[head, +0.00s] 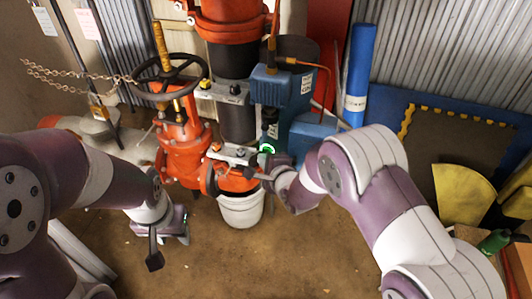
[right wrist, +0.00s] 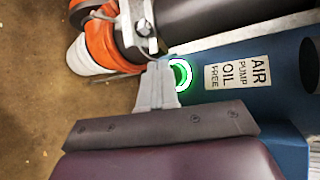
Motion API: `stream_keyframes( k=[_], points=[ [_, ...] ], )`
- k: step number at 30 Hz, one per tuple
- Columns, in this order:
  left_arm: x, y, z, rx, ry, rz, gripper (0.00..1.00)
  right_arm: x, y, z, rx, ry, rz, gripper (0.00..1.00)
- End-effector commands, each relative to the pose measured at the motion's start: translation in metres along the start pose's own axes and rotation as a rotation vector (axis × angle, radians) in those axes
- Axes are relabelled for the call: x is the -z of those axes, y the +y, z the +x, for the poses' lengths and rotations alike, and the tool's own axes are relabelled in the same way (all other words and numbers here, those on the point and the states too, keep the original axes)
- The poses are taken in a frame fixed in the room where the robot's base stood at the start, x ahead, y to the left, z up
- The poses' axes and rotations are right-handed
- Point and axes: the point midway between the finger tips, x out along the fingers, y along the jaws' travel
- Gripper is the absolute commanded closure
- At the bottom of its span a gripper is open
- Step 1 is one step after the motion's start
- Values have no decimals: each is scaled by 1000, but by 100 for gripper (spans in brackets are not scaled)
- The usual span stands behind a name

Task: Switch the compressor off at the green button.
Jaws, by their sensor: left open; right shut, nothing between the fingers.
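The blue compressor (head: 271,88) stands at the back centre, and it also shows in the right wrist view (right wrist: 284,62) with an "AIR PUMP OIL FREE" label. Its green button (head: 266,149) is a glowing ring, also seen in the right wrist view (right wrist: 184,73). My right gripper (head: 270,170) is shut and empty, right by the button. In the right wrist view its closed fingers (right wrist: 158,84) overlap the left edge of the ring; I cannot tell whether they touch it. My left gripper (head: 168,246) is open and empty, low over the floor at the left.
A red valve (head: 183,152) with a black handwheel and chain stands left of the compressor. A white bucket (head: 241,208) sits below the red outlet. A blue roll (head: 357,75) leans behind, and yellow items (head: 463,192) lie at the right. The front floor is clear.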

Motion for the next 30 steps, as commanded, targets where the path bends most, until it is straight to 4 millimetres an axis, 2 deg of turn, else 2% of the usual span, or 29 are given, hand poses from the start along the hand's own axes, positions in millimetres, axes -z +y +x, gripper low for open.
stream_keyframes(
  k=[30],
  points=[
    [0,0,2,0,0,0,57,6,-10,8,11,1,1,100]
  ],
)
